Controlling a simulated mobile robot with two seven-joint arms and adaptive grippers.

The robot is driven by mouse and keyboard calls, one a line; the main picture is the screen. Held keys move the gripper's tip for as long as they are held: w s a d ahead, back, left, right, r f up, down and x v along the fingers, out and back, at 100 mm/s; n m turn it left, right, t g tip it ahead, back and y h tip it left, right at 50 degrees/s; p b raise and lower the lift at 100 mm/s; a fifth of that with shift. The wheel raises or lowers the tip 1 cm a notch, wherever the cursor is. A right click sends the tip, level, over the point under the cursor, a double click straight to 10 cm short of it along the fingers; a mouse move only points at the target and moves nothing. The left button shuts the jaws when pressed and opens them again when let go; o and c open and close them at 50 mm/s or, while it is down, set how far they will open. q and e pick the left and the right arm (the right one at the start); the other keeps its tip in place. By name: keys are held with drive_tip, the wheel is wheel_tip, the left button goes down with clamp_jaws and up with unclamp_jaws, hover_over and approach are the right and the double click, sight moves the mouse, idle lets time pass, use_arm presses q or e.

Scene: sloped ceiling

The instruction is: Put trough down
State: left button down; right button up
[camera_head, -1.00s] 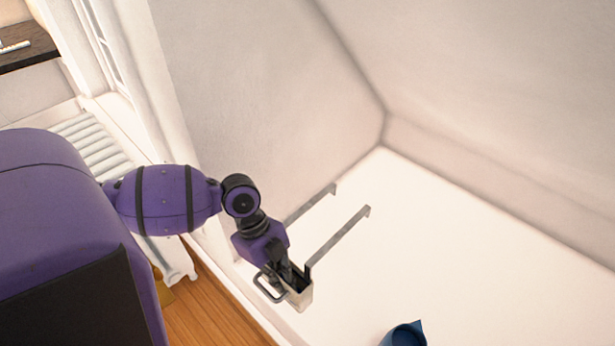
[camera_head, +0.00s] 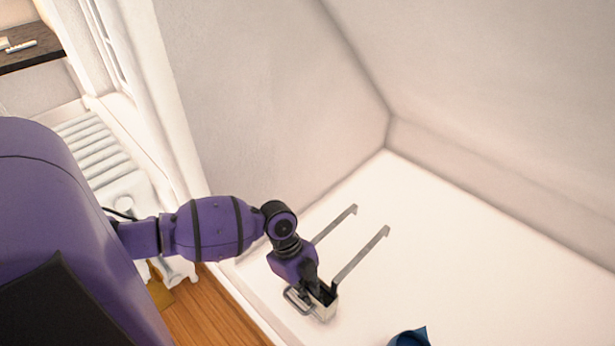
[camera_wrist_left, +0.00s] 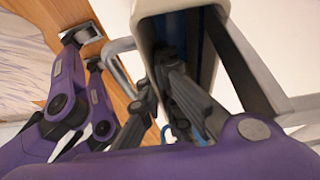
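The trough (camera_head: 322,311) is a small pale metal box with a wire handle on its side. Two long grey hooked strips (camera_head: 362,256) reach from it toward the upper right. My left gripper (camera_head: 316,288) is closed on the trough's wall at the handle side, over the white surface. In the left wrist view the trough's open, pale-rimmed mouth (camera_wrist_left: 145,18) is close up, with the dark fingers (camera_wrist_left: 160,92) at its wall. I cannot tell whether the trough touches the surface. My right gripper is not seen.
The wide white surface (camera_head: 470,260) is mostly clear and ends at pale walls. A blue object (camera_head: 409,337) stands at the bottom edge. A white radiator (camera_head: 95,150) and wood floor (camera_head: 205,315) lie left. A dark shelf (camera_head: 28,55) is at top left.

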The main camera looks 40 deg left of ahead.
use_arm(q)
drive_tip(key=c, duration=2)
unclamp_jaws()
drive_tip(key=shift+r, duration=0.1)
drive_tip(key=p+v, duration=0.1)
drive_tip(key=v, duration=1)
drive_tip(key=shift+a, duration=0.1)
drive_tip(key=shift+a+r+p, duration=0.1)
drive_tip(key=shift+r+p, duration=0.2)
drive_tip(key=shift+r, duration=0.15)
